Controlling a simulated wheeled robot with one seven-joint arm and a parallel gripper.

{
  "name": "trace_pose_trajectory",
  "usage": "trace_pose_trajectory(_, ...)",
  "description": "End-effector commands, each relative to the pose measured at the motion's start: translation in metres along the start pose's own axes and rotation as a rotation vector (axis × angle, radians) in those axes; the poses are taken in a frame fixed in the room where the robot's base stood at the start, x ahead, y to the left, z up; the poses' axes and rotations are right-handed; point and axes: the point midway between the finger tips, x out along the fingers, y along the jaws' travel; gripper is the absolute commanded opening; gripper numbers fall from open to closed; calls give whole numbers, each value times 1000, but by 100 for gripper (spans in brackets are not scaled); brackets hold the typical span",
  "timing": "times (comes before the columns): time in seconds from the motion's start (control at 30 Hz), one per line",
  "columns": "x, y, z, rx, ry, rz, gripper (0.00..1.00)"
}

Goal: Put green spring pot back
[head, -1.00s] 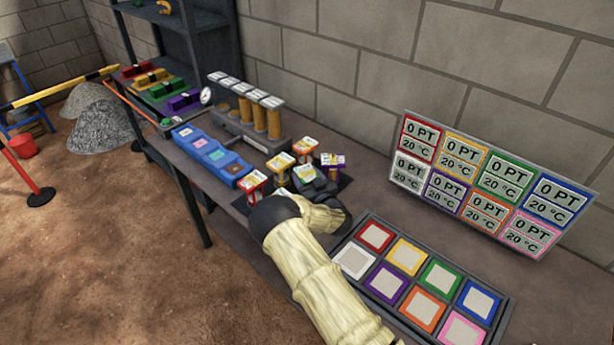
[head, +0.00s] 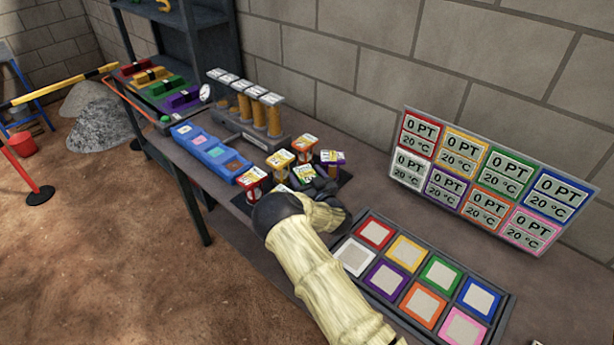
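The green spring pot (head: 304,174), with a white and green label on top, stands among other small pots on a dark mat at the middle of the bench. Its lower part is partly hidden. My gripper (head: 321,187) is dark and sits just right of and in front of it. My pale arm comes in from the lower right. The fingers are too small and covered to tell whether they are open or touching the pot. Around it stand a red pot (head: 252,182), a yellow pot (head: 280,161), an orange pot (head: 305,147) and a purple pot (head: 333,161).
A tray of coloured square pads (head: 439,276) lies on the bench at the right, below a display board (head: 478,183). A blue block (head: 205,152) and a rack of amber cylinders (head: 252,115) stand to the left. Bare bench lies right of the pots.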

Motion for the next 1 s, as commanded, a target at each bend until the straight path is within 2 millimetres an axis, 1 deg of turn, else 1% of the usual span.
trace_pose_trajectory(0.03,-1,1,4,0,-7,2,78)
trace_pose_trajectory(0.33,-2,1,4,0,-10,2,78)
trace_pose_trajectory(0.47,-2,0,-3,-1,-11,2,78)
trace_pose_trajectory(0.53,-2,0,-12,-2,-9,1,78)
trace_pose_trajectory(0.6,-11,2,-6,0,-8,5,78)
trace_pose_trajectory(1.0,-66,2,-8,1,-6,5,78)
